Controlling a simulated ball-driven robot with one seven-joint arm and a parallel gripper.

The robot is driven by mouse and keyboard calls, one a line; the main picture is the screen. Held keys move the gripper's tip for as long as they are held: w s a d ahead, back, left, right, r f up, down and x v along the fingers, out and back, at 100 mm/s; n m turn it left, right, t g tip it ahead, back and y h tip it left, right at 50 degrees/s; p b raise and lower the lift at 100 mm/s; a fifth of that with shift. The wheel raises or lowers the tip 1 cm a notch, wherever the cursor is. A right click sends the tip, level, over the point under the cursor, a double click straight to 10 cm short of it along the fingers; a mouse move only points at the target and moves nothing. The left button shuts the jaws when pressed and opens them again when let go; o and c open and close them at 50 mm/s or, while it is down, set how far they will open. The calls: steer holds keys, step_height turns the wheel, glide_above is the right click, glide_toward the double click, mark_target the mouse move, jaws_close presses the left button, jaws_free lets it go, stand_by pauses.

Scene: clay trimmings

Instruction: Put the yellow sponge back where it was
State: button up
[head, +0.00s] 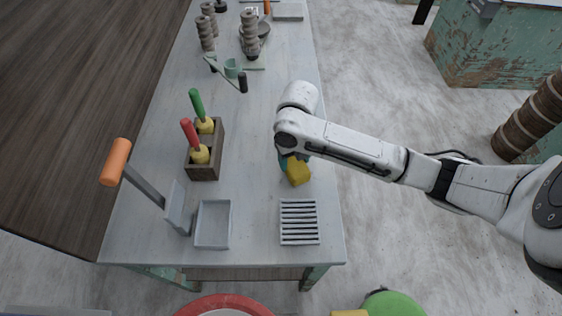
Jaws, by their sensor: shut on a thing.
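The yellow sponge (298,171) is in the head view, near the right edge of the table. My gripper (288,158) is shut on it, mostly hidden under my arm's wrist, with a bit of blue-green showing beside the sponge. The sponge is just behind a slatted grey rack (299,222) and apart from it in the picture. I cannot tell whether the sponge touches the tabletop.
A shallow grey tray (213,224) is left of the rack, beside an orange-handled tool (116,162). A wooden box (204,168) holds red-handled and green-handled tools. Several stacked grey pieces (250,35) stand farther back. Bare tabletop (255,130) lies between.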

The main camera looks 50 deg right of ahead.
mark_target(295, 161)
steer(key=shift+d+f, duration=0.2)
steer(key=shift+f, duration=0.15)
steer(key=shift+f, duration=0.15)
steer(key=o, duration=1.1)
step_height(295, 161, up, 12)
steer(key=shift+r+b, duration=0.2)
steer(key=shift+b, duration=0.65)
